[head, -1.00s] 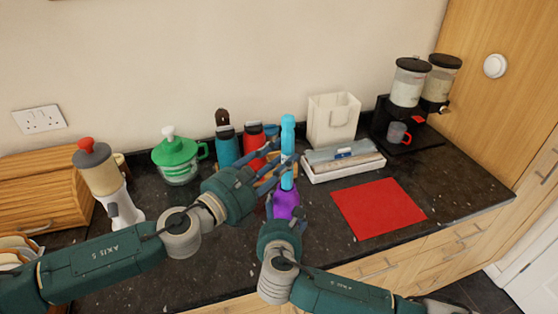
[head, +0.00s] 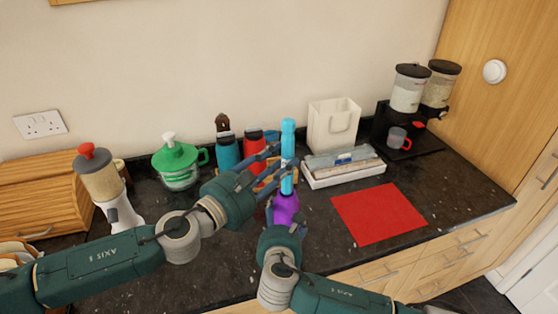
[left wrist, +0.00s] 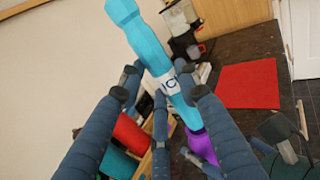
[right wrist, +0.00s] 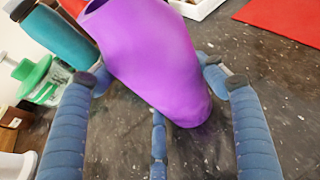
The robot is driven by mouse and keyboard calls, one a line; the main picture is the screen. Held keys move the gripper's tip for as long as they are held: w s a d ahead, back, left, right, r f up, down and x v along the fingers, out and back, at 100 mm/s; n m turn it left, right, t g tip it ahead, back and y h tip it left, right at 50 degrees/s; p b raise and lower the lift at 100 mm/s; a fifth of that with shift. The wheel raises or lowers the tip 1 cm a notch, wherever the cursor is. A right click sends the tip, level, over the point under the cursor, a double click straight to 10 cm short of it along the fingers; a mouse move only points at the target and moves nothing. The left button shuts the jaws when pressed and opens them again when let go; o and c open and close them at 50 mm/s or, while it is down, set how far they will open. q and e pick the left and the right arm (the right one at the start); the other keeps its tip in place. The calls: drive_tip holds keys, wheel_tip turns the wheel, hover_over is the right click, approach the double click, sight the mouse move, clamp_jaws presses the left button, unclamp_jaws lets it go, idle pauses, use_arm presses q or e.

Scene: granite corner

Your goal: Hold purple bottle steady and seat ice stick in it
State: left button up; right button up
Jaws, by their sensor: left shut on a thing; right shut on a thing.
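The ice stick (head: 288,140) is a long cyan stick with a white label, upright in the head view. My left gripper (head: 274,170) is shut on it around its middle; the stick also shows between the fingers in the left wrist view (left wrist: 152,52). The purple bottle (head: 286,208) stands directly below the stick, and it fills the upper middle of the right wrist view (right wrist: 155,60). My right gripper (head: 283,226) is shut on the bottle from the front. The stick's lower end is at the bottle's top; whether it is inside the mouth I cannot tell.
A red mat (head: 378,215) lies to the right. Behind it are a white tray (head: 345,176) and a cream holder (head: 333,126). A teal bottle (head: 228,152) and red bottle (head: 254,142) stand close behind my left gripper. A green-lidded jar (head: 178,163) is at left.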

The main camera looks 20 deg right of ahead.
sight(282, 185)
use_arm(q)
drive_tip(key=shift+f, duration=0.2)
idle(0.7)
drive_tip(key=shift+f, duration=0.3)
drive_tip(key=shift+f, duration=2.75)
drive_tip(key=shift+f, duration=0.45)
drive_tip(key=o, duration=1.2)
drive_tip(key=shift+f, duration=0.1)
drive_tip(key=shift+o, duration=0.5)
drive_tip(key=shift+s, duration=0.1)
drive_tip(key=shift+f, duration=0.1)
